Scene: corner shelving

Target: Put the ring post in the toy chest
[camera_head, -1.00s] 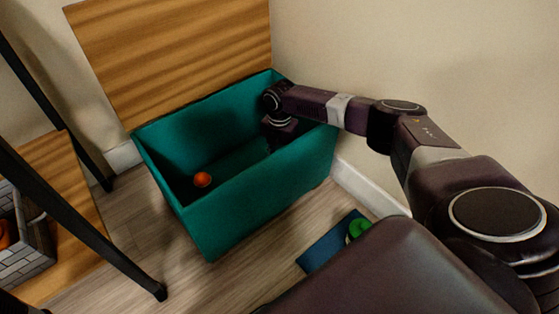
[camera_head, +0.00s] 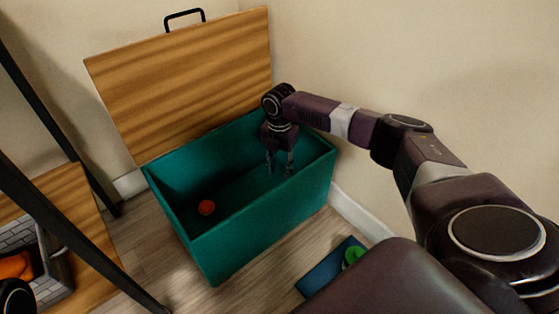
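The toy chest (camera_head: 265,235) is a teal box with its wooden lid (camera_head: 190,80) raised against the wall. My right gripper (camera_head: 280,169) points down over the chest's interior at its right end. Its two fingers are apart with nothing visible between them. A red-orange ball (camera_head: 207,208) lies inside the chest on the left. I cannot make out a ring post inside the chest. A green object (camera_head: 353,256) on the floor at the right is partly hidden by my arm, so I cannot tell what it is. My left gripper is not in view.
The green object is on a flat blue item (camera_head: 324,270) on the floor. At the left, a wooden shelf (camera_head: 77,212) with black posts holds a grey brick-patterned box (camera_head: 52,267) with something orange in it.

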